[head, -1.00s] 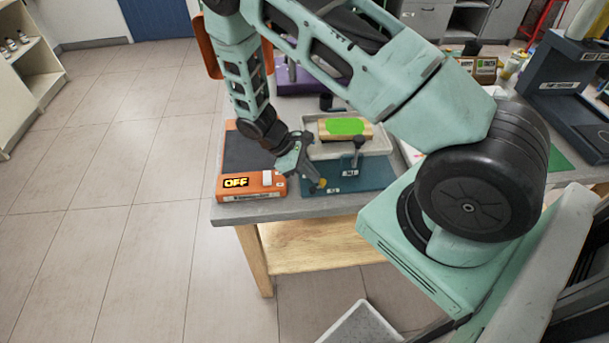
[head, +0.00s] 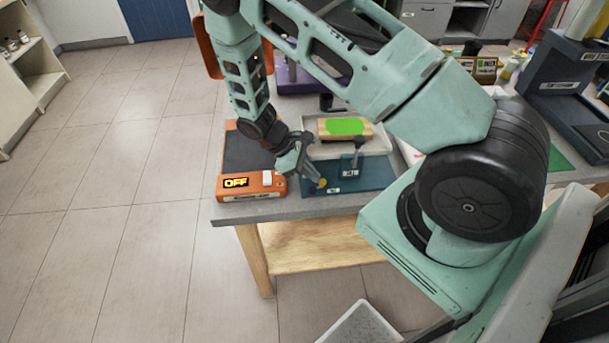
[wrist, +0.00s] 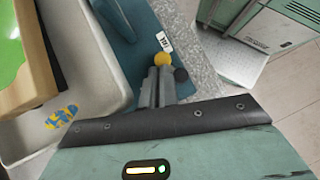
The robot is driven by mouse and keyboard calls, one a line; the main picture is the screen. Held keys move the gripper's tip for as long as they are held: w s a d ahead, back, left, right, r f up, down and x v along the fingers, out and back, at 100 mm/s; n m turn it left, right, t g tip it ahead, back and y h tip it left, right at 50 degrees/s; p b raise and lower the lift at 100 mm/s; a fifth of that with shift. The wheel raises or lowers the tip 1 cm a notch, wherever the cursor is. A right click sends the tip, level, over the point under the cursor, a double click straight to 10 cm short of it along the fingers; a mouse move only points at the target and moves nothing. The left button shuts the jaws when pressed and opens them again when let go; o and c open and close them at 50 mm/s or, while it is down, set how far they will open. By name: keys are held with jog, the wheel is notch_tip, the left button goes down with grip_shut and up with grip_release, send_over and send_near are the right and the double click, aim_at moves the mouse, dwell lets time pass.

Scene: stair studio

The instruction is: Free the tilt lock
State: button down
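A teal stand (head: 375,174) on the bench carries a pale tray (head: 388,145) with a wooden block (head: 327,135) with a green top patch. A dark lever (head: 357,146) stands at the tray's front, above a small marked plate. My gripper (head: 316,184) points down at the front left of the stand. In the wrist view its fingers (wrist: 158,72) are together, with nothing seen between them. A yellow knob (wrist: 162,59) is right at the fingertips and a dark round knob (wrist: 181,75) is just beside them. I cannot tell whether they touch, nor which part is the tilt lock.
An orange-framed device (head: 263,186) showing "OFF" stands left of the stand. The bench's front edge (head: 290,215) is close in front. A grey bin (head: 362,325) is on the floor below. A dark blue-grey stand (head: 555,95) is at the right. Floor at the left is clear.

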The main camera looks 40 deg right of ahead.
jog(key=shift+s+a, duration=0.2)
jog(key=shift+a, duration=0.55)
